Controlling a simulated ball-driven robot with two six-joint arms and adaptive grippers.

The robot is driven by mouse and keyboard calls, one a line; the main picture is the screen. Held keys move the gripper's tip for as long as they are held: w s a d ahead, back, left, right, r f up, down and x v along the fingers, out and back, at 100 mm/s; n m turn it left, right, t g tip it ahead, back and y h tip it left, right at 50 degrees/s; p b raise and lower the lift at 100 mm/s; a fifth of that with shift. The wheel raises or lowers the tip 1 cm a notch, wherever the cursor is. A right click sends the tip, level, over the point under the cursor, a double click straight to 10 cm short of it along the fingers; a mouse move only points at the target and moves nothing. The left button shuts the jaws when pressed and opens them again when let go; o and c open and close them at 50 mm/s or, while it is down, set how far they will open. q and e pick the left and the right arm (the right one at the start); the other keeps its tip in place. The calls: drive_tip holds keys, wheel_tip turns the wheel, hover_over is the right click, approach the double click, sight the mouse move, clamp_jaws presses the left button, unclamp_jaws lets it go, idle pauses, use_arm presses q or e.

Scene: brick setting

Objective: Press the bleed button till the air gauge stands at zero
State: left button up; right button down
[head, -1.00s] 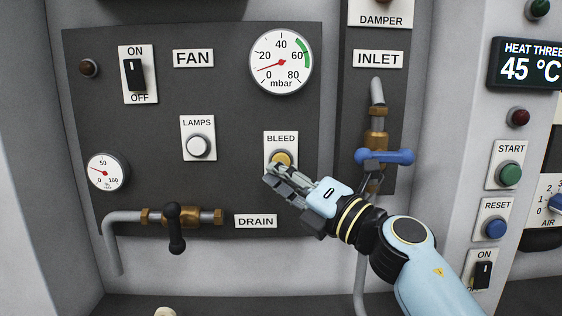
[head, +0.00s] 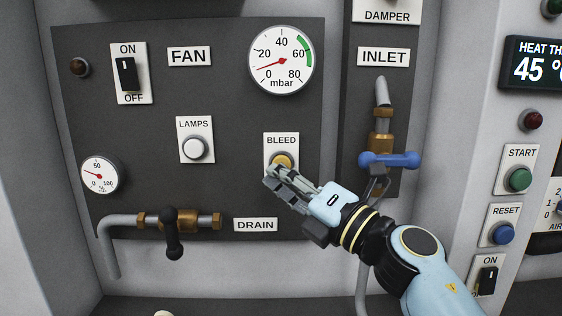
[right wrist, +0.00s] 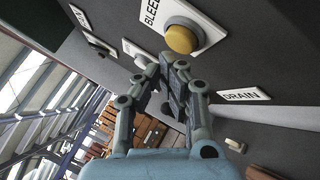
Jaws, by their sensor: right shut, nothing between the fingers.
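The yellow bleed button (head: 283,160) sits in a grey ring on a white plate marked BLEED; the right wrist view shows it (right wrist: 182,39) standing out from its ring. The round mbar gauge (head: 281,61) is above it, its red needle between 0 and 20. My right gripper (head: 270,177) is shut and empty, its fingertips just below the button in the head view. In the right wrist view the fingertips (right wrist: 166,66) look apart from the button, though the depth gap is hard to judge. My left gripper is not in view.
Left of the button are the white LAMPS button (head: 196,148), a small percent gauge (head: 100,174) and the black drain valve handle (head: 173,235). The blue inlet handle (head: 390,160) stands close above my right wrist. START (head: 517,180) and RESET (head: 502,234) buttons are at right.

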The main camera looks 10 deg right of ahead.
drive_tip(key=s, duration=0.3)
drive_tip(key=shift+s+a+f, duration=0.1)
drive_tip(key=shift+a+f, duration=0.05)
drive_tip(key=shift+a, duration=0.2)
idle(0.3)
